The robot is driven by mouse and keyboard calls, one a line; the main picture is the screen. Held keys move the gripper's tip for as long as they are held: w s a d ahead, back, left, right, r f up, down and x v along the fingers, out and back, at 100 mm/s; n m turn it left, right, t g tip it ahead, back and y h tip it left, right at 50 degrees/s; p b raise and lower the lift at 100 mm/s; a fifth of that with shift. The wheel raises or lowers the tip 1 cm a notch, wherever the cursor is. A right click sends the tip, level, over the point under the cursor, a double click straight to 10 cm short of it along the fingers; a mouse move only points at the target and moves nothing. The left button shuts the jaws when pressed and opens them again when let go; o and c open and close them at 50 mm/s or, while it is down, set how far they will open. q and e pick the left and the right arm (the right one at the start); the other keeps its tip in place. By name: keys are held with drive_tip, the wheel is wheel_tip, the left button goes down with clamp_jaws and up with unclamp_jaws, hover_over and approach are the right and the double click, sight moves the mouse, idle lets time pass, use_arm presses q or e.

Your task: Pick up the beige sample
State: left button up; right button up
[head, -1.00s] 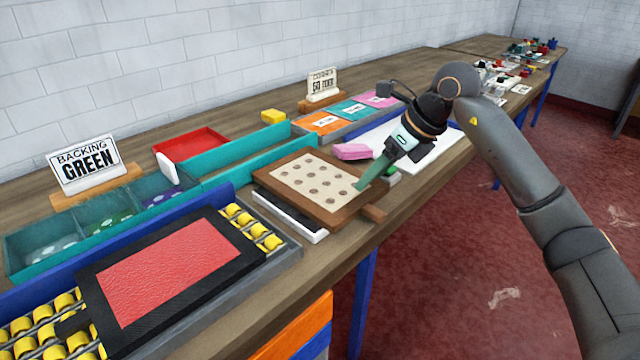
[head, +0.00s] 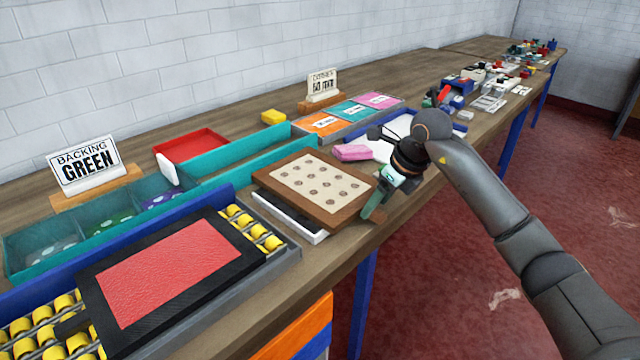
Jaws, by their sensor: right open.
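The beige sample (head: 316,183) is a flat beige sheet with several dark round spots. It lies on a brown wooden board (head: 268,182) near the front of the bench. My right gripper (head: 371,206) is open at the board's right end, over its short handle, and hides part of it. Its fingers point down and to the left, and I see nothing held. I cannot tell whether they touch the board. My left gripper is not in view.
A white tray (head: 316,236) is partly under the board. A red sample (head: 160,272) on a black backing lies on yellow rollers at front left. A pink block (head: 352,153) sits behind my gripper. Teal bins and a "BACKING GREEN" sign (head: 86,164) stand at left.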

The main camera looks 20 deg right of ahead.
drive_tip(key=shift+x, duration=0.8)
drive_tip(key=shift+c, duration=0.3)
clamp_jaws()
drive_tip(key=shift+w+r, duration=0.1)
